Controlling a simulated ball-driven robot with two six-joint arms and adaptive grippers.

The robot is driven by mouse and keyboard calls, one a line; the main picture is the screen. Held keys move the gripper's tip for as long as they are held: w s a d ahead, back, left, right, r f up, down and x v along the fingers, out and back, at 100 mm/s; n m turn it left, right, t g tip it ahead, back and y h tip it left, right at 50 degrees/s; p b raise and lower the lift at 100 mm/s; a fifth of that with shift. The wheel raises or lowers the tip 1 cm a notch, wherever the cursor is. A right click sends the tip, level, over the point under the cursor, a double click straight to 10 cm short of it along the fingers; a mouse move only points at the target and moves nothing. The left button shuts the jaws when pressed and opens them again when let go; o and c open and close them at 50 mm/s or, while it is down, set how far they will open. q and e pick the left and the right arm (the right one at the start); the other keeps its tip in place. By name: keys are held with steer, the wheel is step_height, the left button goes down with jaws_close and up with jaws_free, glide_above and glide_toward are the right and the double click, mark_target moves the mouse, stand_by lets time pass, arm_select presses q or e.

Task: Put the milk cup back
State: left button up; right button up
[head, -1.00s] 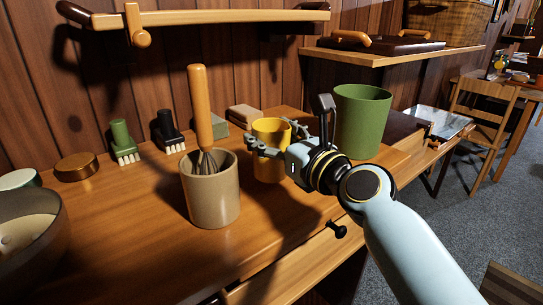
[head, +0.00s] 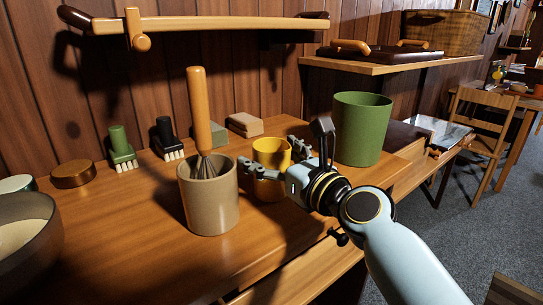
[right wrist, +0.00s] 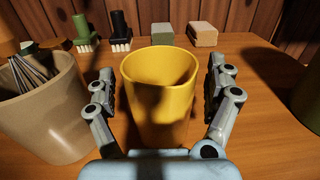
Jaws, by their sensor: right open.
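The yellow cup (head: 271,150) stands upright on the wooden desk, behind and right of the beige cup with the whisk. None of the cups shows a milk label. My right gripper (head: 276,160) is open around the yellow cup, one finger at each side. In the right wrist view the yellow cup (right wrist: 158,95) is between the fingers of the right gripper (right wrist: 159,88), with a gap showing on both sides. A shadow covers part of its front, and its contents are hidden. My left gripper is not in view.
The beige cup (head: 208,205) with a whisk (head: 202,110) stands close to the left. A tall green cup (head: 361,130) stands to the right. Brushes (head: 120,150) and blocks (head: 245,125) are behind. A bowl (head: 25,240) is at left. The desk's front middle is clear.

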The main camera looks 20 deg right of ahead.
steer(key=v, duration=1.2)
steer(key=shift+r, duration=0.2)
